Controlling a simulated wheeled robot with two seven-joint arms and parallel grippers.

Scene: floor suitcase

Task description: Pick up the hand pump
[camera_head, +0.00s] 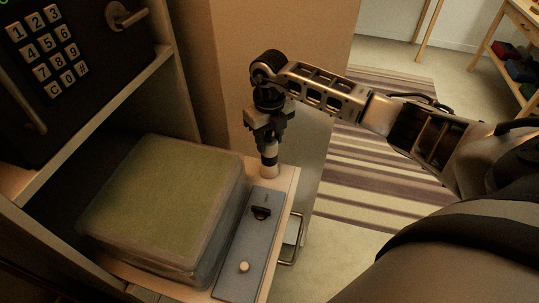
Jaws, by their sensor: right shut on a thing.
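The hand pump (269,165) looks like a small pale upright cylinder with a dark band. It is near the back right corner of a light wooden surface, beside a lidded box. My right gripper (268,142) comes down from above and is shut on the pump's upper part, which the fingers partly hide. I cannot tell whether the pump's base touches the surface. My left gripper is out of view.
The clear box (165,195) with a greenish top fills the surface to the left. A blue-grey panel (250,240) with a dark latch and a pale knob lies in front. A keypad safe (60,70) stands at upper left. Striped rug (350,180) and open floor lie right.

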